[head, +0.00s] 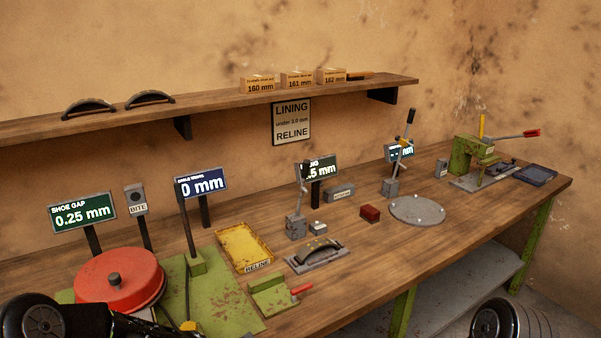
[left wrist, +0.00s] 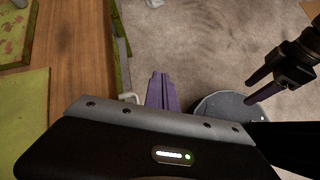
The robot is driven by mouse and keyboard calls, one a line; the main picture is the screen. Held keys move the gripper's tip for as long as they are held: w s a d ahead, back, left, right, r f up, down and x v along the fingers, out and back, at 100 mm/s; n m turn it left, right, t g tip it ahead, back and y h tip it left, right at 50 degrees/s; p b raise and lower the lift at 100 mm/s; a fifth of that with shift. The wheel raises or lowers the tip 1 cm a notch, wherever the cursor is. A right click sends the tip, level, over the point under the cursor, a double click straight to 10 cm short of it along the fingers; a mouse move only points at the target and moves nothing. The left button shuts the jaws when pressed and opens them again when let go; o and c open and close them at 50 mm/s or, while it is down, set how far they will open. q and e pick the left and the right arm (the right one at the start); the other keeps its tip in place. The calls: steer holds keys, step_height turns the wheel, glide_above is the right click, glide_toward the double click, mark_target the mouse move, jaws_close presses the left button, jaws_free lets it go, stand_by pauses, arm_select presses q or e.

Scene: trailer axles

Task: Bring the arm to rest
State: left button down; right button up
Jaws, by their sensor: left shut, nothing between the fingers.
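My left gripper (left wrist: 162,92) shows in the left wrist view with its purple fingers together and nothing between them. It hangs over the floor just beside the front edge of the wooden workbench (left wrist: 78,60). My right gripper (left wrist: 256,88) shows at the right of the same view. Its two purple fingers stand apart with nothing visible between them. In the head view a black link of my left arm crosses the bottom left corner, in front of the red drum (head: 120,278). Neither gripper's fingertips show in the head view.
The bench holds a yellow tray (head: 242,247), a brake shoe on a plate (head: 318,254), a round grey plate (head: 417,210), a dark red block (head: 370,213) and a green press (head: 470,155). A wall shelf (head: 220,99) carries shoes and boxes. The floor (left wrist: 195,45) beside the bench looks clear.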

arm_select(q)
steer(key=s+a+f+m+g+y+b, duration=0.1)
steer(key=s+f+m+y, duration=0.1)
steer(key=s+f+m, duration=0.7)
steer(key=s+a+f+m+g+y+b, duration=0.1)
steer(key=s+f+m+y, duration=0.1)
steer(key=s+f+m, duration=0.6)
steer(key=s, duration=0.7)
steer(key=shift+s+f+m, duration=0.3)
steer(key=shift+f+m, duration=0.05)
steer(key=shift+m, duration=0.05)
